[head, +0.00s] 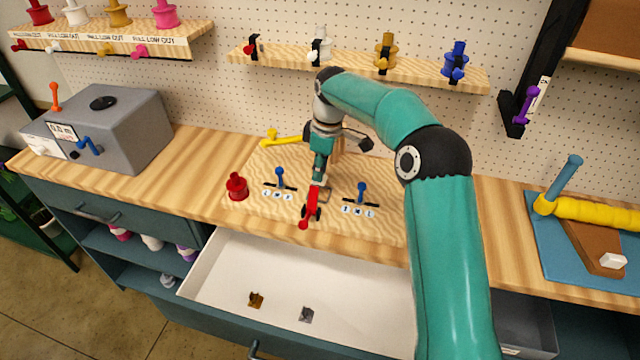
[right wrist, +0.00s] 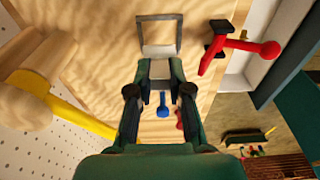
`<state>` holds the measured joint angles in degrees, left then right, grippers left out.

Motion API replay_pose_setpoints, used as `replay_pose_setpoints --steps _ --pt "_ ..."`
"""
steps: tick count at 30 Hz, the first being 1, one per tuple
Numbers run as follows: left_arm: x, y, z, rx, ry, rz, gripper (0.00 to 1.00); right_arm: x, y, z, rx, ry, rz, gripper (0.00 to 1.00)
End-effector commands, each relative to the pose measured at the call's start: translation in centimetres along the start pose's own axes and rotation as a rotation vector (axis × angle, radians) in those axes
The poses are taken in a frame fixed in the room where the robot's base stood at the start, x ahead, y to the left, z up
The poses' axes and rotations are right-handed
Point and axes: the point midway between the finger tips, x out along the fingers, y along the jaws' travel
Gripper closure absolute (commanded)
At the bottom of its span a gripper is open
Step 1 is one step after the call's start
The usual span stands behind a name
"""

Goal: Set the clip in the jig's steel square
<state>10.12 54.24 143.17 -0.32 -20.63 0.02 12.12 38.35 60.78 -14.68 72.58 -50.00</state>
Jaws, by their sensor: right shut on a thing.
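The clip (right wrist: 160,69), a small pale grey piece, sits between the fingertips of my right gripper (right wrist: 159,78), which is shut on it. The jig is a wooden board (head: 270,211) on the bench. Its steel square (right wrist: 147,27) is an open grey frame, just beyond the fingertips in the right wrist view. In the head view my right gripper (head: 319,178) points down over the middle of the jig, and the steel square (head: 327,194) shows partly behind it. The clip's near end overlaps the square's edge in the picture; I cannot tell whether they touch. My left gripper is not in view.
A red lever (head: 312,205) stands close beside the square, between two blue levers (head: 280,178) (head: 362,192). A yellow lever (head: 284,139) is behind. A red spool (head: 236,187) stands at left. The open drawer (head: 230,272) in front holds a bronze piece (head: 256,299) and a grey piece (head: 306,314).

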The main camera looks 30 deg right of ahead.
Motion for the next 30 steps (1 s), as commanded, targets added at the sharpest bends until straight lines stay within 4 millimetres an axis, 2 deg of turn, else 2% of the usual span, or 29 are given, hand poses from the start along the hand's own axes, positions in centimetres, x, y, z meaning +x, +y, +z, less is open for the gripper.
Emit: replay_pose_setpoints --steps 5,12,24,25,26,30 --pt "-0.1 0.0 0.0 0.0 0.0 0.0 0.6 1.2 0.0 0.2 0.0 -0.002 -0.002 1.0" --pt "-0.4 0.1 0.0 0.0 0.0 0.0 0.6 4.4 -0.1 0.6 0.0 -0.002 -0.003 1.0" --pt "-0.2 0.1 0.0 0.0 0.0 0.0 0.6 5.1 0.0 0.6 -0.001 -0.001 -0.001 1.0" --pt "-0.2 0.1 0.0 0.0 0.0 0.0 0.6 5.0 0.0 0.6 -0.001 0.0 -0.001 0.78" --pt "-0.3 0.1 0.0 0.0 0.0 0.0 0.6 5.0 0.0 0.6 -0.001 0.0 -0.001 0.73" --pt "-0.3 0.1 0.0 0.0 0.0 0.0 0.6 5.0 -0.1 0.6 -0.001 -0.001 -0.001 0.71"
